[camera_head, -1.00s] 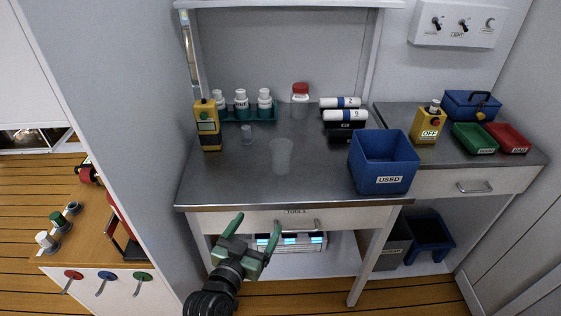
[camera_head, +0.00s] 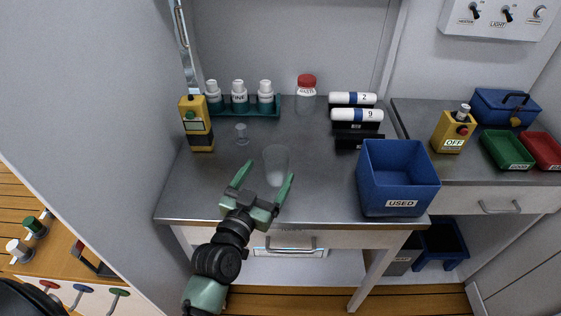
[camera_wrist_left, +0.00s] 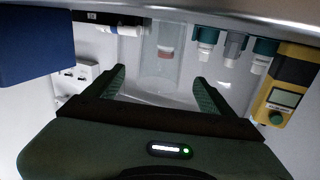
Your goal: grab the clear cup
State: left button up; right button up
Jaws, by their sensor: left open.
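The clear cup (camera_head: 276,164) stands upright on the metal worktop, near its front middle. It also shows in the left wrist view (camera_wrist_left: 160,72), straight ahead, beyond the fingers. My left gripper (camera_head: 264,178) is open, with its green fingers pointing toward the cup from the front. In the left wrist view the fingers (camera_wrist_left: 158,88) are spread with nothing clearly held between them. Whether the fingertips reach beside the cup is hard to tell. My right gripper is not in view.
A blue USED bin (camera_head: 398,178) stands right of the cup. A small clear piece (camera_head: 242,134) and a yellow device (camera_head: 196,124) are to the left. Behind are a bottle rack (camera_head: 240,112), a red-capped jar (camera_head: 306,94) and white cylinders (camera_head: 356,116). The worktop around the cup is clear.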

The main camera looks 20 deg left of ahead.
aim_at(271, 166)
pick_arm(q)
jog(key=w, duration=0.1)
jog(key=w+r+p, duration=0.1)
jog(key=w, duration=0.1)
jog(key=shift+d, duration=0.15)
jog(key=shift+w+d+f, duration=0.1)
jog(key=shift+w+f, duration=0.05)
jog(key=shift+w, duration=0.45)
jog(key=shift+w+f, duration=0.1)
jog(key=shift+w, duration=0.75)
jog(key=c, duration=1.4)
jog(key=shift+c, duration=0.2)
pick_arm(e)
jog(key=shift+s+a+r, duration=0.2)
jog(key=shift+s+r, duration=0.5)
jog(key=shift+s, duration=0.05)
